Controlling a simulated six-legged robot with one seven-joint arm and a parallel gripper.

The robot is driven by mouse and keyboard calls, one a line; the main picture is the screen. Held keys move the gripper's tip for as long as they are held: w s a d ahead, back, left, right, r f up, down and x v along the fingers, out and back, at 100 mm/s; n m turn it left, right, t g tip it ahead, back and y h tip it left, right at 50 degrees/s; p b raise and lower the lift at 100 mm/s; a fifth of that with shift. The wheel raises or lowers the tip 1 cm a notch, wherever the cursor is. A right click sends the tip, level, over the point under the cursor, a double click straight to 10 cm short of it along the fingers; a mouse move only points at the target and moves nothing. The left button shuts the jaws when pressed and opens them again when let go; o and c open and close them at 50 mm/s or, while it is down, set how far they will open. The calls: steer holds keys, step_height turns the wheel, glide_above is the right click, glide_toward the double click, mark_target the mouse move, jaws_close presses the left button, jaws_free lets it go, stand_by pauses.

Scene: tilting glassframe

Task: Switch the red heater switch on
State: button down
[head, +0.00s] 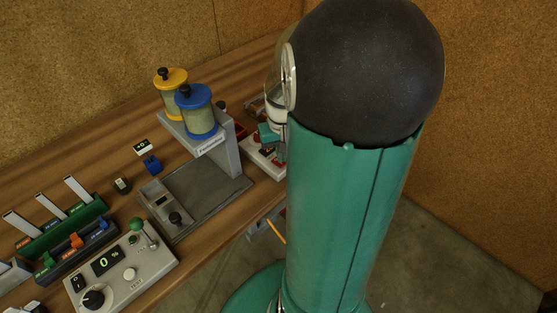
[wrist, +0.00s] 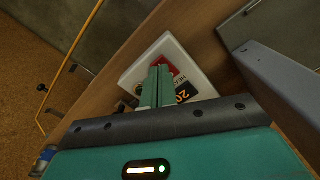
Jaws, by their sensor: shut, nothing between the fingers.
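The heater box is a white panel (wrist: 193,62) in the wrist view, on the wooden table. It bears a red switch (wrist: 163,64), partly hidden behind my fingers, and a dark display reading about 20 (wrist: 183,93). My gripper (wrist: 159,72) is shut and empty, its green fingertips over the panel at the red switch. I cannot tell whether they touch it, nor which way the switch is set. In the head view the white box (head: 262,162) shows only in part, with my arm hiding the rest.
A grey dispenser stand (head: 222,160) with yellow (head: 172,92) and blue (head: 199,118) canisters stands left of the box. Its grey side (wrist: 275,80) is close on the right in the wrist view. A control box (head: 122,268) with a green-knobbed lever stands farther left.

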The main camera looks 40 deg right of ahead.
steer(key=shift+f, duration=0.8)
stand_by(0.4)
steer(key=shift+r, duration=3.5)
steer(key=s+a+r+n+t, duration=0.2)
steer(key=a+r, duration=0.3)
steer(key=a, duration=0.6)
steer(key=s+a+r+n+t, duration=0.2)
steer(key=a+r, duration=0.4)
steer(key=a, duration=0.6)
steer(key=shift+s+n+t, duration=0.3)
steer(key=shift+n+t, duration=0.5)
